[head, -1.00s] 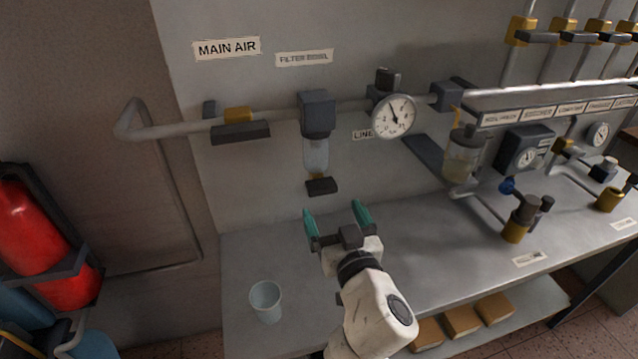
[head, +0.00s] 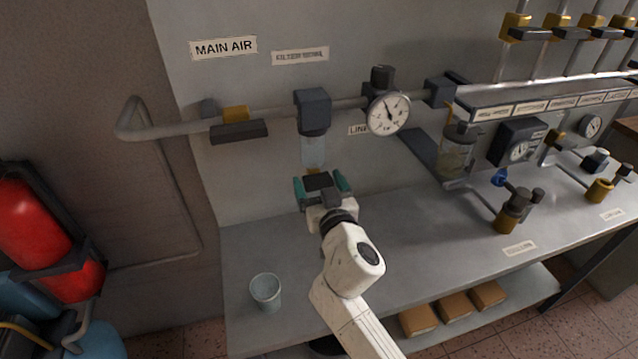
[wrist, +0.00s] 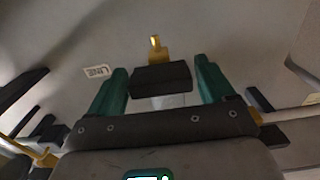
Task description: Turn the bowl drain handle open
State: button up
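The bowl drain handle is a small dark block (head: 319,181) at the bottom of the clear filter bowl (head: 313,150), under a short brass stem. My gripper (head: 321,184) is open, with one teal finger on each side of the handle. I cannot tell whether either finger touches the handle.
Above are the grey pipe with a yellow-and-dark valve (head: 238,122) and a pressure gauge (head: 388,114). A clear cup (head: 266,291) stands on the grey bench at left. Brass-based fittings (head: 508,222) stand at right. The bench between cup and fittings is mostly clear.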

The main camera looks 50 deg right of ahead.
jog(key=c, duration=0.8)
jog(key=shift+n+b, duration=0.3)
jog(key=shift+n, duration=1.2)
jog(key=o, duration=1)
jog(key=b+v, duration=0.3)
jog(key=v, duration=0.8)
jog(key=shift+w+b, duration=0.1)
jog(key=shift+b, duration=0.3)
